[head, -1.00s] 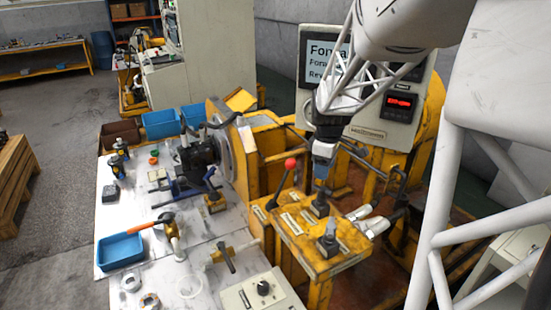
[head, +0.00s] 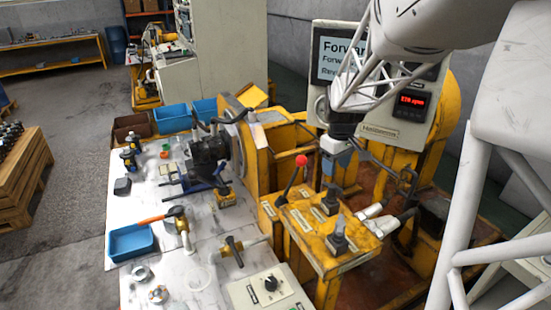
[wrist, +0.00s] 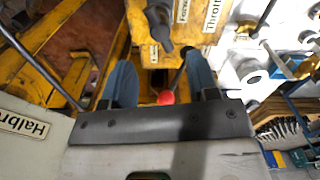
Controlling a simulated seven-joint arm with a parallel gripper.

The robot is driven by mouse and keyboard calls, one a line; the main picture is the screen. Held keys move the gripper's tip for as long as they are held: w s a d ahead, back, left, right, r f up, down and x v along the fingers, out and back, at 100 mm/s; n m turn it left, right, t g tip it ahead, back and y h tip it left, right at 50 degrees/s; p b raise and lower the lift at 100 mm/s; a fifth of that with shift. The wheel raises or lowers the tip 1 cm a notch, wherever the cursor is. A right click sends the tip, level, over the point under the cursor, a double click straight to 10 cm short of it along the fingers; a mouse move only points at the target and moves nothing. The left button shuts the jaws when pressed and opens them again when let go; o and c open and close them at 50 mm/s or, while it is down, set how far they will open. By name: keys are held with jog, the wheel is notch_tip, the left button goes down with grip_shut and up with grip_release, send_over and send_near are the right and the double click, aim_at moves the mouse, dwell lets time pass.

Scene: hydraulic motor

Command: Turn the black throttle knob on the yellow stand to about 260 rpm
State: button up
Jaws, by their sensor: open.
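The yellow stand (head: 350,262) carries two black knobs, a far one (head: 330,200) and a near one (head: 338,240). I cannot tell from the head view which is the throttle. My gripper (head: 338,172) is open and empty above the far side of the stand, apart from the knobs. In the wrist view its two blue fingers (wrist: 160,78) are spread, with a black knob (wrist: 160,22) beyond them. Labels "Forward" and "Throttle" (wrist: 212,14) show right of that knob. The red rpm display (head: 412,100) is lit; its digits are too small to read surely.
A lever with a red ball (head: 302,160) stands at the stand's left; the ball also shows between my fingers in the wrist view (wrist: 166,97). The grey console with its "Forward" screen (head: 340,60) is behind my gripper. A white worktable (head: 205,265) lies left.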

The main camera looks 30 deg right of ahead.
aim_at(333, 185)
jog(key=shift+f, duration=3.9)
jog(key=shift+c, duration=0.4)
jog(key=c, duration=0.8)
jog(key=shift+c, duration=0.2)
jog(key=o, duration=0.9)
jog(key=shift+r, duration=0.1)
jog(key=shift+r, duration=3.85)
